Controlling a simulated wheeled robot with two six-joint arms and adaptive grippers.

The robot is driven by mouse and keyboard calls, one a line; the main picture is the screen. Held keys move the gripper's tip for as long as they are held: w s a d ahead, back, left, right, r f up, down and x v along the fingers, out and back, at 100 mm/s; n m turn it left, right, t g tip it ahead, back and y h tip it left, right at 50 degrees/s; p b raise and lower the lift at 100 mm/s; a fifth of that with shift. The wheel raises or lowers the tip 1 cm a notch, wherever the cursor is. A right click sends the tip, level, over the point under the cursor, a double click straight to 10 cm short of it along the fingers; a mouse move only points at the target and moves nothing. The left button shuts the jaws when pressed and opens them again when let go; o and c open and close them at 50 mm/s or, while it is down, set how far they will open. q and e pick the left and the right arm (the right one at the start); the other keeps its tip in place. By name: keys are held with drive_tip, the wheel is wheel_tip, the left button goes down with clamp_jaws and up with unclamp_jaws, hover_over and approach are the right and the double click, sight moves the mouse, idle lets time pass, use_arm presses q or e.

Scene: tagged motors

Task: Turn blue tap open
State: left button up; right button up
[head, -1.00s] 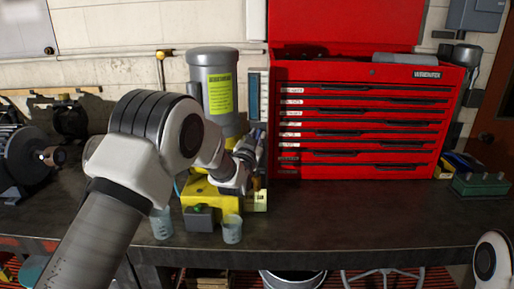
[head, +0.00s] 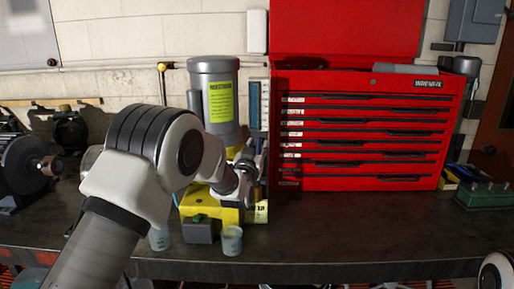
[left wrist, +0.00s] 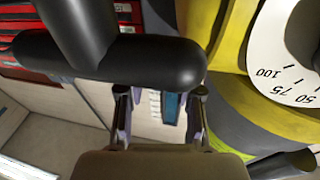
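My left gripper (head: 252,168) is at the right side of a yellow machine (head: 232,195) with a grey cylinder on top (head: 214,105). In the left wrist view its two fingers (left wrist: 160,122) are apart, with no object clearly held between them. A black T-shaped bar (left wrist: 130,58) lies across the view, just beyond the fingertips. The machine's yellow body and a white dial (left wrist: 285,70) with numbers are to its right. I cannot make out a blue tap for sure; a small blue patch (left wrist: 172,107) shows between the fingers, seemingly farther back. My right gripper is out of view.
A red tool chest (head: 360,130) stands close on the right. Motors (head: 30,165) are on the left. The bench in front of the chest is clear.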

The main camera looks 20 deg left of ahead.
use_arm(q)
drive_tip(key=s+f, duration=0.1)
drive_tip(key=s, duration=1)
drive_tip(key=shift+s+d+f, duration=0.4)
drive_tip(key=shift+d, duration=0.05)
